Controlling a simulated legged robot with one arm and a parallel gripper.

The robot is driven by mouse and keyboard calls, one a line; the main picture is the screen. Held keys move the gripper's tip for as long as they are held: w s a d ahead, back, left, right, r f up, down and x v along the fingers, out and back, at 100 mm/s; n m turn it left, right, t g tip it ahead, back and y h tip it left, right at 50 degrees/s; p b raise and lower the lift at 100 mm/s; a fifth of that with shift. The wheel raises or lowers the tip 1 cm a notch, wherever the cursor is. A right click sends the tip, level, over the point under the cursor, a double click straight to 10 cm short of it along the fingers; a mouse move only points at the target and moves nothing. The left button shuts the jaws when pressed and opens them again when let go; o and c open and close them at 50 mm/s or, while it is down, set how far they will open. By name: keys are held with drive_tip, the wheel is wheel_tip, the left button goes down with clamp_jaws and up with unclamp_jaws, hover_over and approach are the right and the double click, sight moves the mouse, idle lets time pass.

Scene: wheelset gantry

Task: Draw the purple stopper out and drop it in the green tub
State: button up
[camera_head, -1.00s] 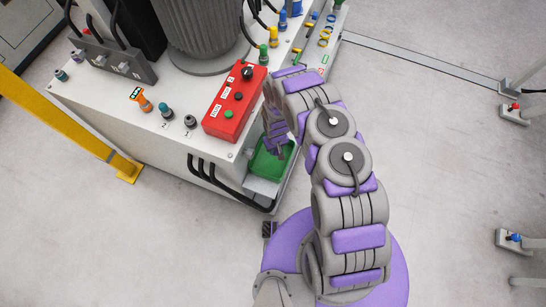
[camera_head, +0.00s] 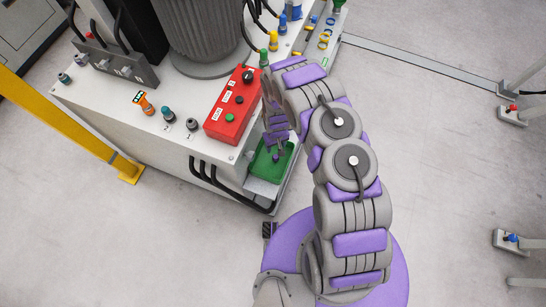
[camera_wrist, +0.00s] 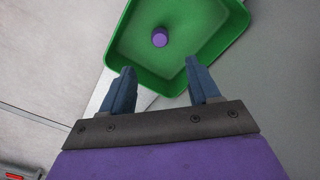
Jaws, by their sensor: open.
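The purple stopper (camera_wrist: 160,37) lies loose on the floor of the green tub (camera_wrist: 212,42) in the wrist view. In the head view the stopper (camera_head: 276,157) is a small purple spot inside the tub (camera_head: 262,169), just below my fingertips. My gripper (camera_wrist: 160,72) is open and empty, its two fingers spread apart over the tub's near side. The stopper is beyond the fingertips and apart from them. In the head view my gripper (camera_head: 276,148) hangs over the tub and hides part of it.
A red control box (camera_head: 230,112) stands on the white cabinet top (camera_head: 170,145) left of my gripper. Black hoses (camera_head: 222,184) run down the cabinet's front beside the tub. A yellow post (camera_head: 88,138) stands at left. The floor at right is mostly clear.

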wheel_tip(320, 180, up, 11)
drive_tip(key=p, duration=0.1)
drive_tip(key=shift+r+p, duration=0.2)
drive_tip(key=shift+p, duration=0.1)
drive_tip(key=shift+w, duration=0.1)
idle(0.3)
drive_tip(key=s+d+r+m+b, duration=0.1)
drive_tip(key=s+d+r, duration=0.15)
drive_tip(key=r, duration=0.65)
drive_tip(key=s+d+r+m, duration=0.1)
drive_tip(key=s+d+r, duration=0.15)
drive_tip(key=r, duration=0.55)
drive_tip(key=s+d+r+m+b, duration=0.1)
drive_tip(key=d+r, duration=0.2)
drive_tip(key=r, duration=0.6)
drive_tip(key=s+d+r, duration=0.2)
drive_tip(key=s+r, duration=0.3)
drive_tip(key=s, duration=0.4)
drive_tip(key=s+d+r+m+g+b, duration=0.1)
drive_tip(key=s+r, duration=0.3)
drive_tip(key=s, duration=0.4)
drive_tip(key=s+d+r+m, duration=0.1)
drive_tip(key=s+d+r, duration=0.2)
drive_tip(key=s, duration=0.6)
wheel_tip(320, 180, up, 3)
drive_tip(key=shift+s+d+f+g, duration=0.15)
drive_tip(key=shift+s+g, duration=0.2)
drive_tip(key=shift+g, duration=0.05)
drive_tip(key=shift+c, duration=0.2)
